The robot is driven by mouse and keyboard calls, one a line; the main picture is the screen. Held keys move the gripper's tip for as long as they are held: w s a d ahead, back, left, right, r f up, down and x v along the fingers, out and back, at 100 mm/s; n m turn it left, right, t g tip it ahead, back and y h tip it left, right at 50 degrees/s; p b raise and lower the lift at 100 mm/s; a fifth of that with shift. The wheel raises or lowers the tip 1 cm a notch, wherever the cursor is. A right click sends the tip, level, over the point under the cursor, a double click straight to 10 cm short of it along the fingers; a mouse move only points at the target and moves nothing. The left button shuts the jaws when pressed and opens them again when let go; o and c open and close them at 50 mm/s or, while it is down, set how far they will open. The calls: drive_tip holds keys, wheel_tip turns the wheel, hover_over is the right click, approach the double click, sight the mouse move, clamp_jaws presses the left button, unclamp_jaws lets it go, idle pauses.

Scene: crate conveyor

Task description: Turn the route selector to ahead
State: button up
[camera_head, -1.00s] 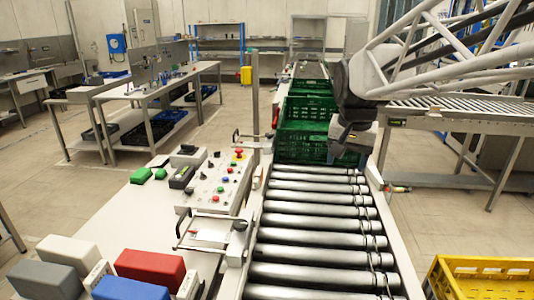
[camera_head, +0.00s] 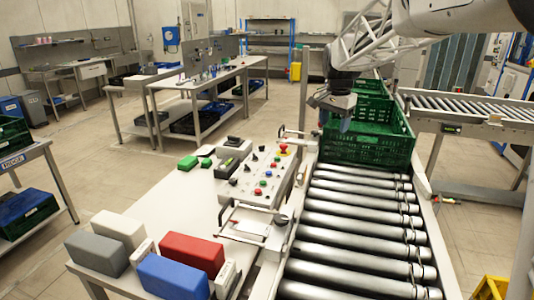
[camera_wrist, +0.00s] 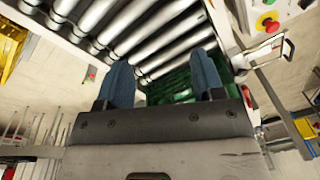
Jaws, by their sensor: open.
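The control panel (camera_head: 262,185) stands left of the roller conveyor in the head view. It carries several small black knobs, green, red and blue buttons, and a red emergency stop (camera_head: 284,149). Which black knob is the route selector, and where it points, is too small to tell. My gripper (camera_head: 345,122) hangs over the near-left edge of the front green crate, beyond and to the right of the panel, touching no control. In the wrist view, its two blue fingers (camera_wrist: 160,68) are apart with nothing between them. A panel corner with the emergency stop (camera_wrist: 269,24) shows at upper right.
The front green crate (camera_head: 378,155) sits on the rollers (camera_head: 360,225). A metal clamp frame (camera_head: 250,222) sticks up at the panel's near end. Red, blue, grey and white blocks (camera_head: 192,254) stand on the near table. The near rollers are clear.

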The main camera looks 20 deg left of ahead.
drive_tip(key=w+a+f+m, duration=0.1)
drive_tip(key=w+a+f, duration=0.2)
drive_tip(key=w+a, duration=0.45)
drive_tip(key=w+a+f+m, duration=0.1)
drive_tip(key=w+a+f, duration=0.3)
drive_tip(key=w+a, duration=0.3)
drive_tip(key=m+g, duration=0.1)
drive_tip(key=m, duration=0.1)
hover_over(255, 155)
drive_tip(key=f, duration=1)
drive_tip(key=shift+d+f, duration=0.35)
drive_tip(key=shift+w+a+f, duration=0.15)
drive_tip(key=shift+a+f, duration=0.15)
drive_tip(key=shift+a, duration=0.1)
drive_tip(key=shift+f, duration=3.85)
drive_tip(key=c, duration=0.9)
drive_tip(key=shift+c, duration=0.2)
